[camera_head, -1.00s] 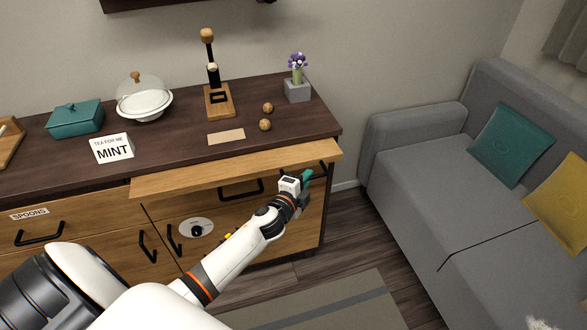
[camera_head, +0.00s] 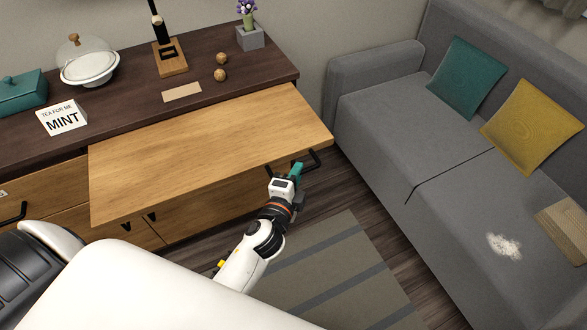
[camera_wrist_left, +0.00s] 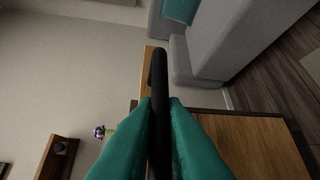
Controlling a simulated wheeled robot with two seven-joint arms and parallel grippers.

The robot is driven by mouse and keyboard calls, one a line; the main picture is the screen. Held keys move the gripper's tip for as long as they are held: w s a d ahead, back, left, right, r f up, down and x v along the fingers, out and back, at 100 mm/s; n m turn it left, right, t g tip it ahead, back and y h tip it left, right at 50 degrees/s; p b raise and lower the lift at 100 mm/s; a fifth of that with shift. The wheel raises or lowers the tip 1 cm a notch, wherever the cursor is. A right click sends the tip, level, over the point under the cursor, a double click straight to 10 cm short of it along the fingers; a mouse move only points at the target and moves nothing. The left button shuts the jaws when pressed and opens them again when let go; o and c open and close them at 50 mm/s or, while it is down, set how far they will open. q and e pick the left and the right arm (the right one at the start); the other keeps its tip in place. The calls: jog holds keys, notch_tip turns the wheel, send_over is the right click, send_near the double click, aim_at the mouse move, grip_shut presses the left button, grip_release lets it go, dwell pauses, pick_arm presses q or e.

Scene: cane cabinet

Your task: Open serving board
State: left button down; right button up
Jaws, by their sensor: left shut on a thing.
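The serving board (camera_head: 210,145) is a light wooden panel pulled well out from under the dark top of the cabinet. Its black bar handle (camera_head: 312,160) is at the front edge, toward the right end. My left gripper (camera_head: 297,170), with teal fingers, is at this handle. In the left wrist view the two teal fingers (camera_wrist_left: 160,135) are shut on the black handle (camera_wrist_left: 158,90), which runs between them. My right gripper is not in view.
On the dark cabinet top (camera_head: 120,112) stand a mint sign (camera_head: 62,117), a domed dish (camera_head: 90,65), a teal box (camera_head: 22,90), wooden balls (camera_head: 220,75) and a flower pot (camera_head: 249,38). A grey sofa (camera_head: 400,125) stands at right. A striped rug (camera_head: 330,270) lies on the floor.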

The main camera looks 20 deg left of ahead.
pick_arm(q)
jog(key=shift+d+f, duration=0.15)
